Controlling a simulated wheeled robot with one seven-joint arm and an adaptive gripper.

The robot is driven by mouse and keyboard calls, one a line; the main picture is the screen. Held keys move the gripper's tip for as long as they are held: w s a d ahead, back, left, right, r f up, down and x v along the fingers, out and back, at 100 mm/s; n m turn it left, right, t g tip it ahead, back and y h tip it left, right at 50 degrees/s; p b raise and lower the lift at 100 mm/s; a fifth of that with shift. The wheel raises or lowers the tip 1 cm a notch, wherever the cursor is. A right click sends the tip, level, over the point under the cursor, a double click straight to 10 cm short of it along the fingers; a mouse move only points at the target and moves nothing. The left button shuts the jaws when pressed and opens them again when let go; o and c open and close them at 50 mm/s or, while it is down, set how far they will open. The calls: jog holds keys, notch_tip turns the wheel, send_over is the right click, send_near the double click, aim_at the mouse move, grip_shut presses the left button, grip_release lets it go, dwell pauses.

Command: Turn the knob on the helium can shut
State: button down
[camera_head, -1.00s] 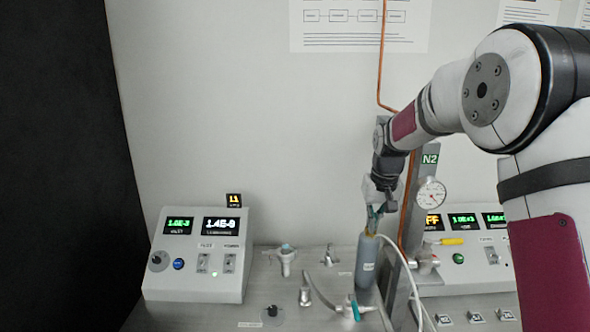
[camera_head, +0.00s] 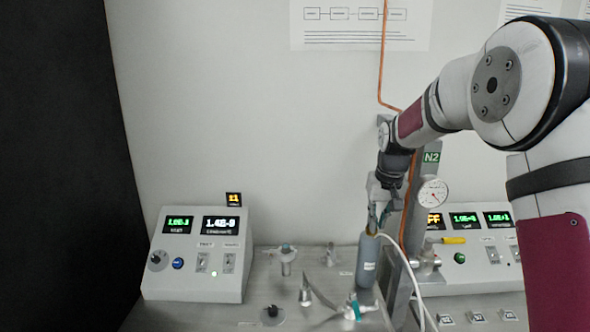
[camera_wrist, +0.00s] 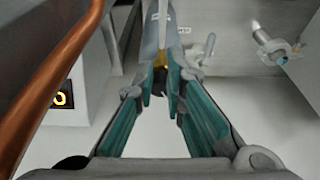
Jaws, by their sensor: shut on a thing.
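The helium can (camera_head: 367,262) is a slim grey upright cylinder on the bench in the head view, with a small label. My gripper (camera_head: 374,222) is above it, pointing down, with its fingertips at the can's top. In the wrist view the grey can (camera_wrist: 163,25) lies beyond the fingertips, with a brass-coloured fitting (camera_wrist: 160,60) on it. A small dark knob (camera_wrist: 158,78) sits between the teal finger pads of my gripper (camera_wrist: 160,88). The pads are closed on the knob, which they partly hide. I cannot tell the knob's angle.
A copper pipe (camera_wrist: 58,80) runs close by on the left in the wrist view. A post with an N2 sign (camera_head: 431,158) and a gauge (camera_head: 433,193) stand right of the can. A white hose passes beside it. Metal fittings (camera_head: 305,293) and a control box (camera_head: 200,262) are left.

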jog(key=shift+s+d+f, duration=0.35)
jog(key=shift+s+d, duration=0.15)
jog(key=shift+d, duration=0.05)
notch_tip(320, 180, up, 6)
jog(key=shift+w+a+p, duration=0.2)
jog(key=shift+a+p, duration=0.15)
jog(key=shift+p, duration=0.1)
jog(key=shift+r, duration=0.15)
